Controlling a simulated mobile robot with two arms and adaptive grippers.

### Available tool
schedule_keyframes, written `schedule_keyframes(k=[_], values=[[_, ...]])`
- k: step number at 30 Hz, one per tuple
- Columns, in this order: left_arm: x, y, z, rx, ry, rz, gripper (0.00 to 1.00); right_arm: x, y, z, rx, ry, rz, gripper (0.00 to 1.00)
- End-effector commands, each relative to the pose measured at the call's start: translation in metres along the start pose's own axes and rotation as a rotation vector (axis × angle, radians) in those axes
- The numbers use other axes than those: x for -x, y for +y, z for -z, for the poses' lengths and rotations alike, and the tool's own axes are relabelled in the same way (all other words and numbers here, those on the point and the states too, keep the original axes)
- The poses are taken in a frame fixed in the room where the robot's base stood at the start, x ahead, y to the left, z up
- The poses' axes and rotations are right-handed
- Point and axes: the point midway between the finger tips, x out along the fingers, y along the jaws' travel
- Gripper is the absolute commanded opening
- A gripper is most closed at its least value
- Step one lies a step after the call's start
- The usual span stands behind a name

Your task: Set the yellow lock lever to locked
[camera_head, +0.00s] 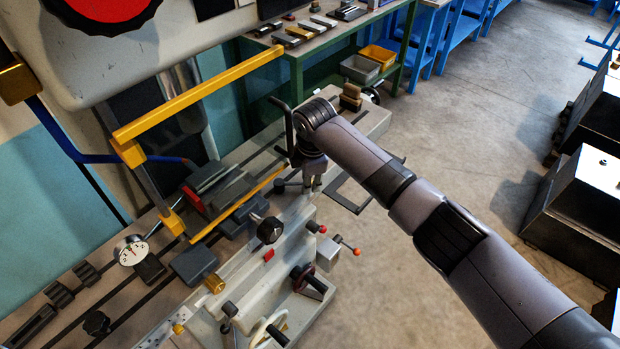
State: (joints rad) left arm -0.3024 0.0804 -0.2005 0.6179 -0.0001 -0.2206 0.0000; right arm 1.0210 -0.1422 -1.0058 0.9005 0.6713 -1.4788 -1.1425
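A long yellow bar (205,92) runs diagonally across the upper left on a grey post (150,190). A thinner yellow bar (238,206) lies lower, above the machine bed. I cannot tell for sure which yellow part is the lock lever, or its setting. My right gripper (313,182) points down over the back end of the machine, right of both bars and apart from the long upper one. Its fingers are small in view, and I cannot tell whether they are open or shut. My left gripper is out of view.
The machine's front has a black knob (270,230), an orange-knobbed lever (345,245) and a handwheel (303,278). A dial gauge (131,250) stands at left. A green bench (330,42) with parts is behind. Open floor (420,290) lies right of the machine; dark cabinets (585,195) stand at far right.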

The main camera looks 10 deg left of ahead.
Motion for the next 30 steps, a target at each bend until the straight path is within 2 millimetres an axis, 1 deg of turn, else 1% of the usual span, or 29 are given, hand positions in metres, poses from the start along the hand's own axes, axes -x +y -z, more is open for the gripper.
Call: schedule_keyframes(k=[1, 6, 14, 17, 20, 30], values=[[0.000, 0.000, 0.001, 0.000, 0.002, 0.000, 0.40, 0.000, 0.000, 0.000, 0.000, 0.000, 0.000, 0.30], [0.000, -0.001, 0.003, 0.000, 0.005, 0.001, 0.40, 0.000, 0.000, 0.000, 0.000, 0.000, 0.001, 0.40], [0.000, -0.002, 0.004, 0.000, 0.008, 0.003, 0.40, 0.000, -0.001, -0.001, -0.001, 0.000, 0.002, 0.40], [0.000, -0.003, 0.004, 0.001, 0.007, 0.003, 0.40, 0.005, 0.000, -0.001, 0.000, 0.000, 0.001, 0.40], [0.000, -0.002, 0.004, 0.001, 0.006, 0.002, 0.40, 0.017, 0.001, -0.001, -0.001, 0.000, -0.001, 0.40], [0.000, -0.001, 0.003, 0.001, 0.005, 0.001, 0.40, 0.089, 0.001, -0.001, 0.001, 0.000, -0.002, 0.40]])
